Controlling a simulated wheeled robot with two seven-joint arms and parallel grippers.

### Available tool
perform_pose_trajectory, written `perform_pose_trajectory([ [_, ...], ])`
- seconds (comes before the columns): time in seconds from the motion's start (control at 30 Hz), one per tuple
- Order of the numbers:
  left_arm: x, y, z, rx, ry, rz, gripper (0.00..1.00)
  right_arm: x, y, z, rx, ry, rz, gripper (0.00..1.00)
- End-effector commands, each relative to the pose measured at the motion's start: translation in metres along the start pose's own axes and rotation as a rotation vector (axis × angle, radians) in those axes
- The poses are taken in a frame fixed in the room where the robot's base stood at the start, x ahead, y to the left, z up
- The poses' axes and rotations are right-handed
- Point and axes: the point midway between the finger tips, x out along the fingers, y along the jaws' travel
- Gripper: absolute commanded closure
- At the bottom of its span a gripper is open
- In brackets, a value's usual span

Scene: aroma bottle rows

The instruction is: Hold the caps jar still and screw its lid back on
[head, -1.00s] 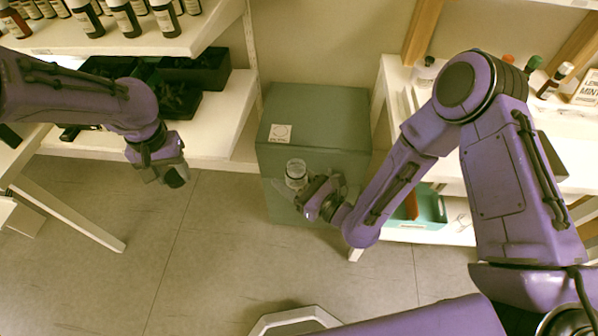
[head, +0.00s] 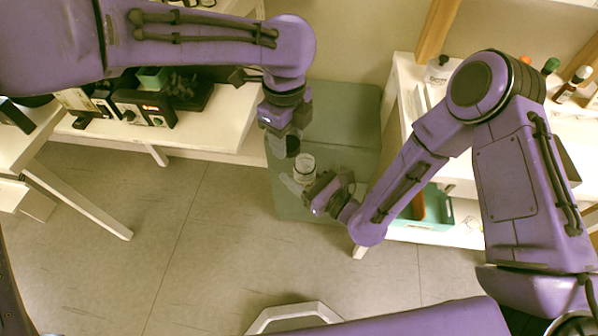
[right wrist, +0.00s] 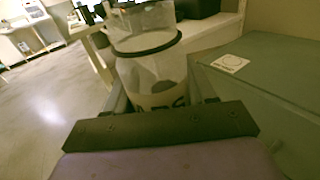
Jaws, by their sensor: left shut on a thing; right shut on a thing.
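The caps jar (head: 304,166) is clear, and my right gripper (head: 303,181) is shut around its lower body in front of the grey-green cabinet. In the right wrist view the jar (right wrist: 152,70) looks upright between the fingers, with a dark band round it and part of a label showing low down. Its top is cut off there. My left gripper (head: 284,138) is shut on a dark round lid (head: 293,146). In the head view the lid appears just up and left of the jar, apart from it. The lid's underside is hidden.
The grey-green cabinet (head: 345,115) stands behind both grippers. At left a white shelf (head: 225,125) carries a black device (head: 143,108) and dark trays. At right a white shelf unit (head: 450,150) holds bottles and a teal bin (head: 432,210). The floor in front is open.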

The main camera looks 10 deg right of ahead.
Motion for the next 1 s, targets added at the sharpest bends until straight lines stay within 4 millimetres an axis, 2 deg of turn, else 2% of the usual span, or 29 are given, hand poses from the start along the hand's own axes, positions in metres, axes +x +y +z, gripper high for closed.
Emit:
perform_pose_trajectory([
  [0.1,-0.015,-0.01,-0.021,0.244,0.002,-0.001,0.8,0.0,0.0,0.0,0.0,0.0,0.0,0.99],
  [0.23,-0.022,-0.015,-0.031,0.374,0.001,-0.001,0.8,0.0,0.0,0.0,0.0,0.0,0.0,0.99],
  [0.6,-0.022,-0.015,-0.032,0.394,0.001,0.001,0.8,0.0,0.0,0.0,0.0,0.0,0.0,0.99],
  [1.0,0.013,-0.015,-0.032,0.392,0.0,0.001,0.8,0.0,0.0,0.0,0.0,0.0,0.0,0.99],
])
